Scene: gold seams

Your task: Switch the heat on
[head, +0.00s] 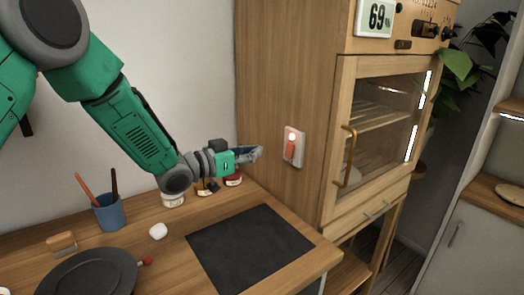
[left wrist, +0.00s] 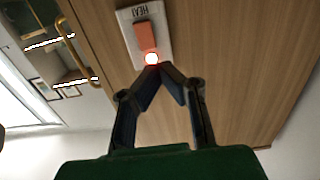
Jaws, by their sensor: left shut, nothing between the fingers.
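The heat switch (head: 292,147) is a white plate on the side wall of the wooden cabinet, with an orange-red rocker and a round lamp glowing above it. In the left wrist view the plate (left wrist: 166,44) appears upside down, with the label HEAT, the rocker (left wrist: 145,36) and the bright lamp (left wrist: 152,58). My left gripper (head: 259,153) is shut and empty, pointing at the switch from the left. A small gap shows between them in the head view. In the left wrist view its fingertips (left wrist: 160,68) meet just beside the lamp. My right gripper is not in view.
On the worktop are a dark mat (head: 249,247), a blue cup (head: 109,213), a dark round plate (head: 88,275) and several small jars below my gripper.

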